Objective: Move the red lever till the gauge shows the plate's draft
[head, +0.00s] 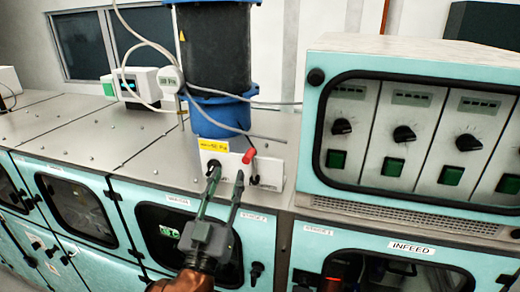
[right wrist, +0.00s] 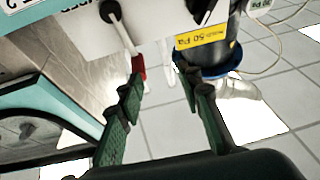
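The red lever (head: 249,156) sticks up from a white panel (head: 275,172) at the foot of the blue-and-black duct. It also shows in the right wrist view (right wrist: 139,67), close by one fingertip; I cannot tell if they touch. The yellow plate (head: 213,145) is left of the lever; its text ends in "50 Pa" in the right wrist view (right wrist: 203,37). My right gripper (head: 227,174) is open and empty before the panel. My left gripper is out of view.
The duct (head: 220,50) rises behind the panel, with loose cables around it. A teal control box (head: 318,130) with dials and green buttons stands close on the right. The grey cabinet top (head: 70,125) is mostly clear on the left.

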